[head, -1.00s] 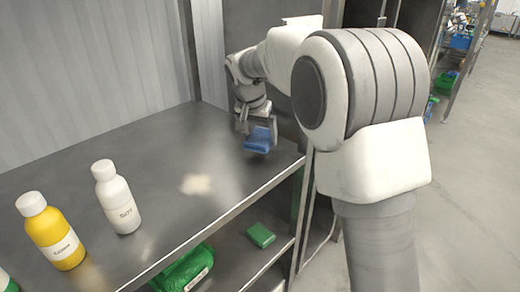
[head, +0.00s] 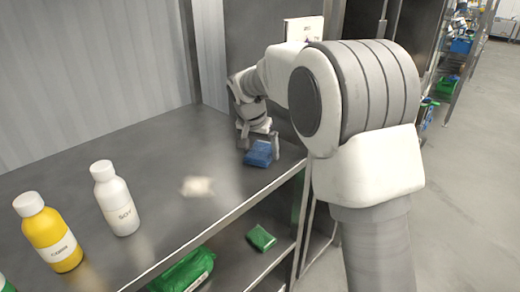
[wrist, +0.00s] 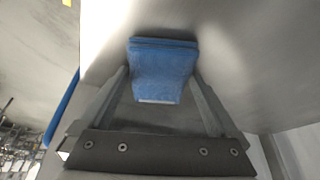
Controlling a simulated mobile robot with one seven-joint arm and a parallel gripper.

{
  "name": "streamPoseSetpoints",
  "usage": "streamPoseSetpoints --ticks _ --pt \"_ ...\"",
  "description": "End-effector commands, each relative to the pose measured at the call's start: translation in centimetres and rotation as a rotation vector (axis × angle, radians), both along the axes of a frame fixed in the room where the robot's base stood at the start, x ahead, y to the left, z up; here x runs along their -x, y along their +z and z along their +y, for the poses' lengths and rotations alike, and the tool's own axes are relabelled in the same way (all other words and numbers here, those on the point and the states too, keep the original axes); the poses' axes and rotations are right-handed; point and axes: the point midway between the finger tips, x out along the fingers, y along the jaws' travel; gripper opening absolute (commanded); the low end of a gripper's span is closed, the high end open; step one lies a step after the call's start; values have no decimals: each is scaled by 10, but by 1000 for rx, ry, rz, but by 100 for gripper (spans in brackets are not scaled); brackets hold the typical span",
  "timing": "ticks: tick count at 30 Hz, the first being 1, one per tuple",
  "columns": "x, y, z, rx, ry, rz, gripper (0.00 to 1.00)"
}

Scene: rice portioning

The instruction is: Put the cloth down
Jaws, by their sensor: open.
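The folded blue cloth (head: 259,154) lies at the right end of the steel table top in the head view, near the front edge. My gripper (head: 258,151) is low over the table around the cloth. Its jaws are open, with one finger on each side of the cloth. In the wrist view the cloth (wrist: 163,70) sits between the two spread fingers (wrist: 162,90), close to their tips. Whether a finger still touches the cloth is too small to tell.
A pale spill (head: 197,187) is on the steel table (head: 150,160), left of the cloth. A white bottle (head: 117,200) and a yellow bottle (head: 48,235) stand further left. Green packets (head: 261,238) lie on the lower shelf (head: 232,262). A dark upright panel stands behind my gripper.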

Motion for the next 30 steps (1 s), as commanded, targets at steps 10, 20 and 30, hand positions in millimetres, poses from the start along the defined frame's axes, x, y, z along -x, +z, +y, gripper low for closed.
streamPoseSetpoints --ticks 10,20,30 --pt "15 47 7 -1 1 -3 100" --pt "38 103 16 0 0 0 100" --pt "43 114 17 0 -1 1 100"
